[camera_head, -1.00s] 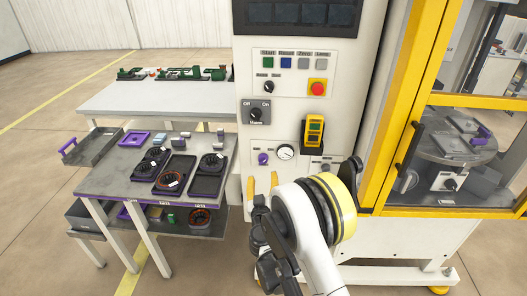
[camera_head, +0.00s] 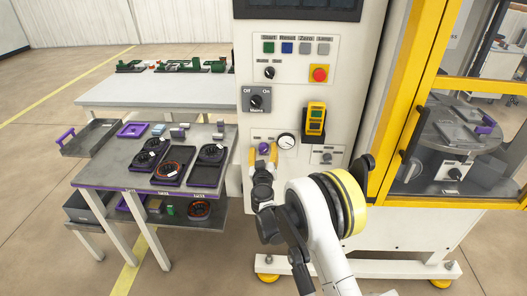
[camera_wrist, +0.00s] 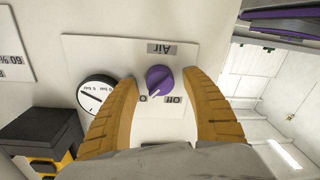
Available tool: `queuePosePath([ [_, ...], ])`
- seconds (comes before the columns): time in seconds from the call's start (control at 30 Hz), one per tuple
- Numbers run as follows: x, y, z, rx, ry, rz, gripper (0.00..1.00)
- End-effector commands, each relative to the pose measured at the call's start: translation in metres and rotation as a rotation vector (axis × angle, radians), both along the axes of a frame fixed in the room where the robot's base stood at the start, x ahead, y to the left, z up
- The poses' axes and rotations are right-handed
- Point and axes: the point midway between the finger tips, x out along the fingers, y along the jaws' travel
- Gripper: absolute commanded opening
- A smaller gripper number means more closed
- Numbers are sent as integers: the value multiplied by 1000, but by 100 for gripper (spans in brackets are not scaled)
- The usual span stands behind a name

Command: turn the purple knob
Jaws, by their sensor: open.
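The purple knob (camera_head: 265,148) sits on a white plate on the front of the machine cabinet, left of a round gauge (camera_head: 286,141). In the wrist view the knob (camera_wrist: 159,79) lies between my two yellow fingers, with a gap on each side. Its pointer line is turned toward the lower left, near the "O" of a partly covered label. An "Air" label is beside it. My gripper (camera_head: 263,154) is open at the knob, fingers pointing at the panel; its fingertips (camera_wrist: 163,88) flank the knob without visibly touching it.
Above are a black Mains switch (camera_head: 256,101), a red stop button (camera_head: 319,73) and a yellow handheld device (camera_head: 314,119) in a black holder. The gauge also shows close to one finger in the wrist view (camera_wrist: 95,95). A grey table (camera_head: 120,175) with trays stands left.

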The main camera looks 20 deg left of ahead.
Motion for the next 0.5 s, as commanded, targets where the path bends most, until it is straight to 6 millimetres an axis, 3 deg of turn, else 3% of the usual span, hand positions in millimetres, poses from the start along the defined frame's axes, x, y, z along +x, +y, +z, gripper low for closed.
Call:
queuePosePath([
  [0.07,0,0,0,0,0,0,52],
  [0.2,0,0,0,0,0,0,9],
  [0.23,0,0,0,0,0,0,2],
  [0.5,0,0,0,-6,-2,0,2],
])
